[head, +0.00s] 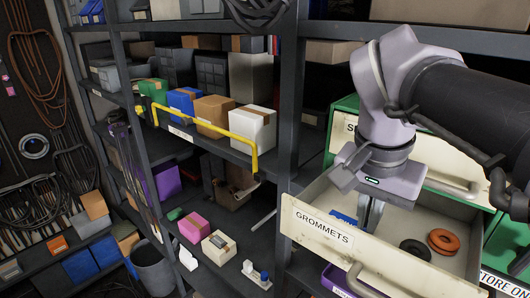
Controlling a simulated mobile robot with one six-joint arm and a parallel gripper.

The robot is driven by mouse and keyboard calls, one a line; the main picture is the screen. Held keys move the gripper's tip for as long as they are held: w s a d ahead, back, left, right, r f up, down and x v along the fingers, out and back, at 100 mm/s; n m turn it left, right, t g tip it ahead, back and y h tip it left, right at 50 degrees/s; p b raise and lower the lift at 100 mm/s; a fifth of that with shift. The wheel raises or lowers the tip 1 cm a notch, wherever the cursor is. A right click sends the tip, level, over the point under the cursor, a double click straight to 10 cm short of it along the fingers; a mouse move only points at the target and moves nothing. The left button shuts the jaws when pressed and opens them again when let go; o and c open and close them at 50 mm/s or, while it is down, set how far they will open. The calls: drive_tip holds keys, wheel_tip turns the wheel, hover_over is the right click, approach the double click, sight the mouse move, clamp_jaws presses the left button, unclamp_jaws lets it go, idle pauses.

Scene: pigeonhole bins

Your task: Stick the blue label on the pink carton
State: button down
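My gripper (370,220) points down into the open cream drawer marked GROMMETS (322,232). Its fingers reach in close to a flat blue piece (343,217) on the drawer floor, which looks like the blue label. The fingers overlap its right side in this view, and I cannot tell whether they touch it or how far apart they are. The pink carton (194,227) stands on a lower shelf to the left, apart from my gripper.
An orange ring (443,241) and a black ring (415,250) lie in the drawer's right part. A yellow bar (209,127) runs along the middle shelf's front, before several boxes. A cream carton (219,246) stands beside the pink one. A dark upright (290,110) separates shelves and drawers.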

drive_tip(key=shift+s+d+r+p, duration=0.15)
drive_tip(key=shift+d+r+p, duration=0.1)
drive_tip(key=shift+r+p, duration=0.65)
drive_tip(key=shift+s+d+r+p, duration=0.15)
drive_tip(key=shift+d+r+p, duration=0.05)
drive_tip(key=shift+r+p, duration=0.7)
drive_tip(key=shift+r, duration=0.1)
idle(0.3)
wheel_tip(320, 180, up, 5)
drive_tip(key=p, duration=0.4)
drive_tip(key=shift+p, duration=0.3)
